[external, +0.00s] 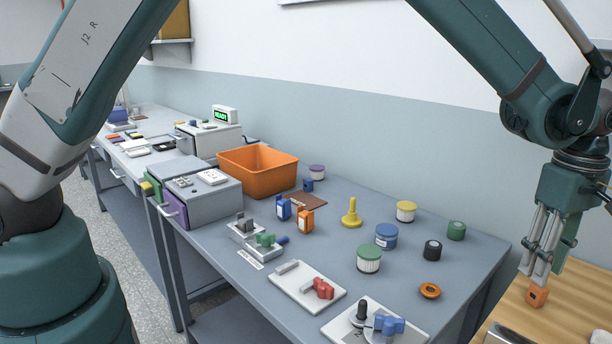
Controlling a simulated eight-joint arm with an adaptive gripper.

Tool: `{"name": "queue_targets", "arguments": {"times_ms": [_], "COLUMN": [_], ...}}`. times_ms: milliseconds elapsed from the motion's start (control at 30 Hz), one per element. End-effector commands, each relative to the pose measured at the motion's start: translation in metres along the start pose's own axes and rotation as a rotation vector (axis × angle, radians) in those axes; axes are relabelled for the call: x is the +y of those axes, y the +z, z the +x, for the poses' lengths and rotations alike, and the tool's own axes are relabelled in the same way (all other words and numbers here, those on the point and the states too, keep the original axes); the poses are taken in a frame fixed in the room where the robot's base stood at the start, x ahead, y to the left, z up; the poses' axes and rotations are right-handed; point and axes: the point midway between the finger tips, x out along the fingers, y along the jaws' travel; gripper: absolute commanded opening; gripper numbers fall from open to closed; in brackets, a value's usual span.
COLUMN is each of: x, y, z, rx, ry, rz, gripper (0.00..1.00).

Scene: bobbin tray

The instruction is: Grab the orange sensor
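My gripper (537,279) points down at the right, over a wooden surface. A small orange block (537,296) with a dark spot on its face is right at its fingertips. I cannot tell whether the fingers are closed on it or just above it, or whether it rests on the wood. Another orange piece, a small upright box (306,221) with a pale label, stands on the grey table beside a similar blue box (283,207). I cannot tell for sure which orange piece is the sensor.
The grey table (390,280) holds an orange bin (258,172), several round jars, a yellow peg (351,213), an orange ring (430,290) and white plates with fixtures. A metal object (503,335) lies on the wooden surface (580,300) near my gripper.

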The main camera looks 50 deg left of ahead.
Motion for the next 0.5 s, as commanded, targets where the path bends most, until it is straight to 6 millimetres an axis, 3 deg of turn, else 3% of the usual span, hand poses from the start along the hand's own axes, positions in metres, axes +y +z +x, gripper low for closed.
{"name": "queue_targets", "arguments": {"times_ms": [200, 500], "x": [0.0, 0.0], "y": [0.0, 0.0], "z": [0.015, 0.016], "rx": [0.0, 0.0], "ry": [0.0, 0.0], "rz": [0.0, 0.0], "gripper": [0.33, 0.33]}}
